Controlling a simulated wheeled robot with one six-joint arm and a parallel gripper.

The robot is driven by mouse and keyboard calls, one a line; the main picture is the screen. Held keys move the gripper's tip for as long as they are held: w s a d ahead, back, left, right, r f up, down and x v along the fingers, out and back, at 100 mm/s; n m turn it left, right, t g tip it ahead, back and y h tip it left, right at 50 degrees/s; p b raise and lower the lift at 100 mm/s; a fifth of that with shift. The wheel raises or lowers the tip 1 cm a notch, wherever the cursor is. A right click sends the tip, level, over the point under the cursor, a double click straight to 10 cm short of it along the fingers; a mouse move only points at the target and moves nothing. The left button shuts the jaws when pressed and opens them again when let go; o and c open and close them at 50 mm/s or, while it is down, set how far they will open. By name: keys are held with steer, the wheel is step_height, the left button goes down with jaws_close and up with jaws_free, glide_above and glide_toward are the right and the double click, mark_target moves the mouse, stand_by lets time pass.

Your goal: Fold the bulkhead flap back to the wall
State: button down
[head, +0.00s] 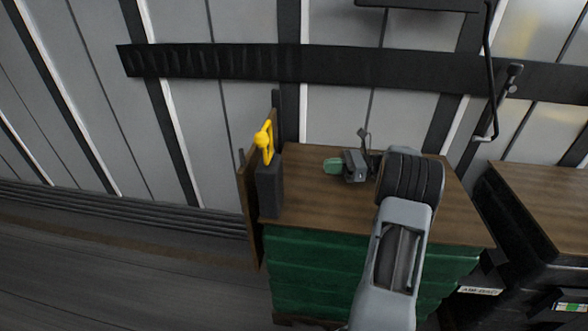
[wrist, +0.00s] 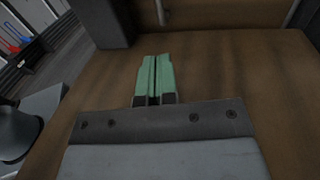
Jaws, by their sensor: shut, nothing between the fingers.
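A brown upright panel (head: 247,205), which looks to be the bulkhead flap, stands on edge at the left end of the green crate. It also shows across the top of the wrist view (wrist: 225,12). A dark block (head: 269,188) with a yellow handle (head: 265,142) stands against its right side; the block shows at the upper left of the wrist view (wrist: 100,22). My gripper (head: 331,165) has green fingertips, also seen in the wrist view (wrist: 155,62). They are together and empty, above the brown top, to the right of the block and apart from the panel.
The brown wooden top (head: 320,205) lies on a green slatted crate (head: 340,270). A ribbed grey wall with a black horizontal rail (head: 340,68) runs behind. A dark bent rod (head: 488,80) hangs at the upper right. Another dark box (head: 545,230) stands at right. Left floor is clear.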

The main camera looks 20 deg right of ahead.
steer(key=b+x, duration=0.4)
steer(key=x, duration=0.9)
steer(key=shift+w+a, duration=0.1)
steer(key=shift+a, duration=0.25)
